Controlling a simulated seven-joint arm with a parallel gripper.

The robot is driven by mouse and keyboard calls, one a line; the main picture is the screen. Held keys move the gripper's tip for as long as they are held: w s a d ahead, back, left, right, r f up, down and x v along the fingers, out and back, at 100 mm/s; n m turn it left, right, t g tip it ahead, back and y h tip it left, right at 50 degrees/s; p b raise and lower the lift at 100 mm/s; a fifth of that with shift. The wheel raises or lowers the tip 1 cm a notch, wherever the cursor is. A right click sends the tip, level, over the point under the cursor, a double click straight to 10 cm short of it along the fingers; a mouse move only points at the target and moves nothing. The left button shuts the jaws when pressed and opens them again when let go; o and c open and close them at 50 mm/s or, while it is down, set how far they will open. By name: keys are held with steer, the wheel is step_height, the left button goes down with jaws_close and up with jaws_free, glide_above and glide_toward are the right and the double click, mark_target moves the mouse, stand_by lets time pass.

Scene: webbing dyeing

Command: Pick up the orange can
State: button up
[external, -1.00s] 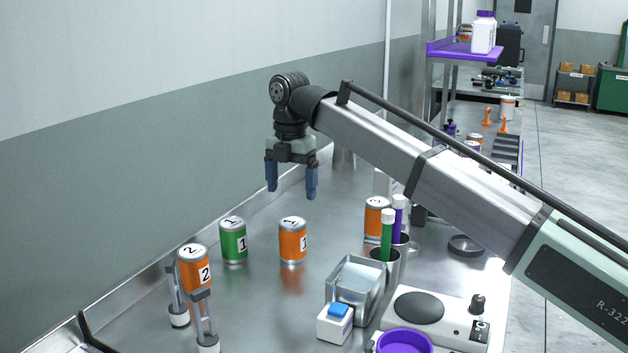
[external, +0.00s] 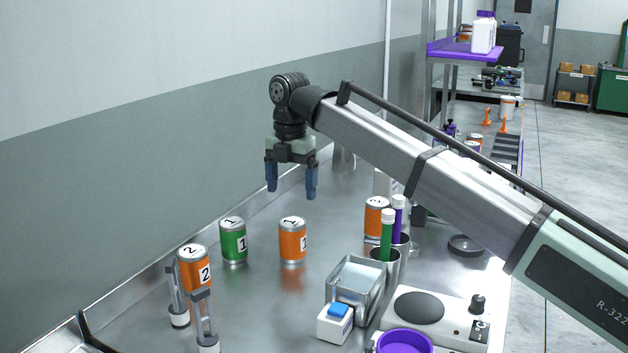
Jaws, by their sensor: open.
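My gripper (external: 291,192) is open and empty, with its blue fingers pointing down above the metal table. An orange can (external: 290,242) labelled 1 stands upright on the table below the gripper, apart from it. A third orange can (external: 374,222) stands to the right, partly hidden behind tubes. A green can (external: 233,243) labelled 1 stands left of the middle orange can.
A metal tray (external: 335,292), a white box with a blue top (external: 336,325), a hot plate (external: 452,325) and a purple bowl (external: 404,342) crowd the front right. Green (external: 387,240) and purple (external: 397,222) tubes stand in metal cups. A wall runs along the left.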

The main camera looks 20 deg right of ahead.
steer(key=shift+o, duration=0.3)
steer(key=s+a+n, duration=0.2)
steer(key=s+a, duration=0.3)
steer(key=a, duration=0.7)
steer(key=r+m, duration=0.2)
steer(key=m, duration=0.4)
glide_above(191, 250)
steer(key=m, duration=0.7)
steer(key=f, duration=0.9)
steer(key=shift+w+a, duration=0.1)
steer(key=shift+a, duration=0.1)
steer(key=shift+s+d+f, duration=0.1)
steer(key=shift+f, duration=1.25)
steer(key=shift+s+d+f, duration=0.1)
steer(key=shift+f, duration=1.2)
steer(key=c, duration=1.3)
steer(key=shift+c, duration=0.2)
